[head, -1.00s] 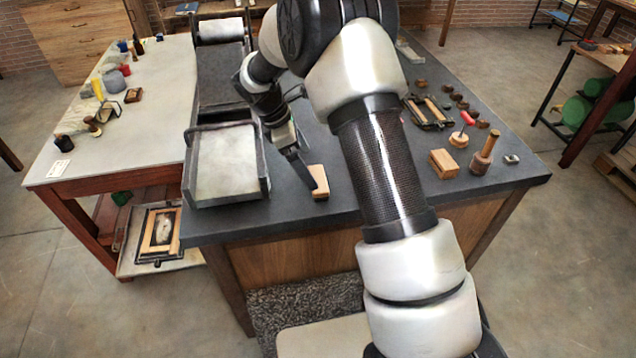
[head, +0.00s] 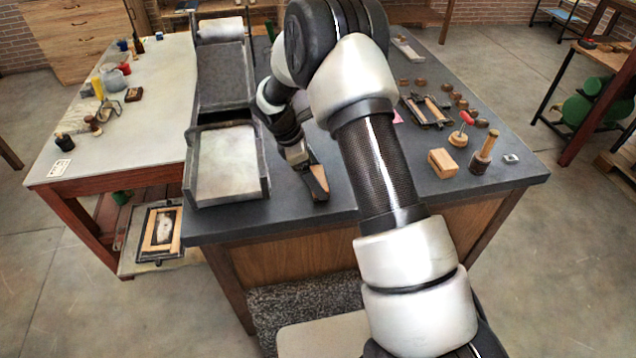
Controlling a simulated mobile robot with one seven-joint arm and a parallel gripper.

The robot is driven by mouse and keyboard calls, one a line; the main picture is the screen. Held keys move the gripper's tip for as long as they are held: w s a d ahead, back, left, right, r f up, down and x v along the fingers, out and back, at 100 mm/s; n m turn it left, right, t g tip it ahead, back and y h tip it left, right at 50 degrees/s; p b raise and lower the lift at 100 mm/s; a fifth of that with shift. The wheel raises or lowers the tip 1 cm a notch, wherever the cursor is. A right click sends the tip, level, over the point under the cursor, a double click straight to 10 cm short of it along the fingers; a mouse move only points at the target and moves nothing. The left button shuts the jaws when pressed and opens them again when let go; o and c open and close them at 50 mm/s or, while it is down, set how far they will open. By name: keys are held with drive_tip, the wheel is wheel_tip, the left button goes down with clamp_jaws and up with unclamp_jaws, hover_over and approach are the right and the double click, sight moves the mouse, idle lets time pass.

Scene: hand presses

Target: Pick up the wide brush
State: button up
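The press (head: 226,165) with its raised metal rim stands close on the left. To the right are a wooden block (head: 443,163), a mallet-like wooden tool (head: 484,154) and a red-handled tool (head: 462,130). The front strip of tabletop is clear.

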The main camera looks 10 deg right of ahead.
drive_tip(key=shift+c, duration=1.3)
wheel_tip(320, 180, up, 10)
